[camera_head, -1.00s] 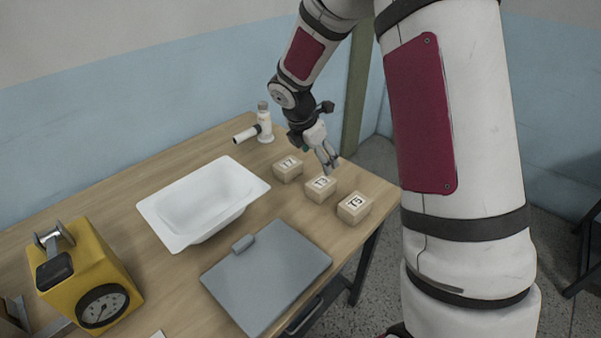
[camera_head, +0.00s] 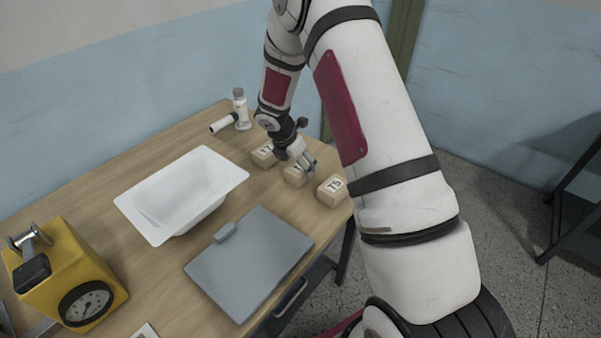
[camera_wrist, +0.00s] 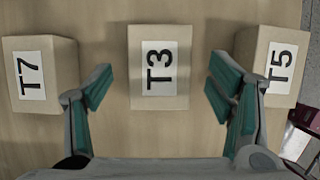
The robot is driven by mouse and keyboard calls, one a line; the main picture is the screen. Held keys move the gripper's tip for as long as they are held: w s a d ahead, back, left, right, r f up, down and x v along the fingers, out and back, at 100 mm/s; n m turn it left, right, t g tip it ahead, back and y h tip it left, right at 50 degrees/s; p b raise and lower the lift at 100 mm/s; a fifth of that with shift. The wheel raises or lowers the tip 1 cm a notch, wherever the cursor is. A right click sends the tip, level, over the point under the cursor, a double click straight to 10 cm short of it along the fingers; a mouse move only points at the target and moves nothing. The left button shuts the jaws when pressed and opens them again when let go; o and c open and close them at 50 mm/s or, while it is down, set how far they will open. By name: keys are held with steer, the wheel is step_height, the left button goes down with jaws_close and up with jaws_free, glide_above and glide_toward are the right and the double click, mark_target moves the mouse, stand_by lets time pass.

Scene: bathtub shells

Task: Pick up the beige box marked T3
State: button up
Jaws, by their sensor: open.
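The beige box marked T3 (camera_wrist: 159,66) lies on the table in the middle of the wrist view, with its white label facing up. In the head view the T3 box (camera_head: 293,178) is partly hidden by my gripper (camera_head: 307,163). My gripper (camera_wrist: 160,88) is open and empty, just above the box. In the wrist view its two fingers stand apart, one to each side of the box, with a gap on both sides. I cannot tell the exact height between fingertips and box.
Box T7 (camera_wrist: 45,75) is close on the left and box T5 (camera_wrist: 272,62) close on the right, both near my fingers. A white tub (camera_head: 182,190), a grey plate (camera_head: 248,262), a yellow gauge device (camera_head: 65,275) and white bottles (camera_head: 241,108) share the table.

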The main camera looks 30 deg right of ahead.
mark_target(299, 167)
steer(key=shift+p+x, duration=0.3)
steer(key=shift+x, duration=1.6)
steer(key=shift+a+f, duration=0.1)
steer(key=shift+a, duration=0.05)
steer(key=c, duration=1.4)
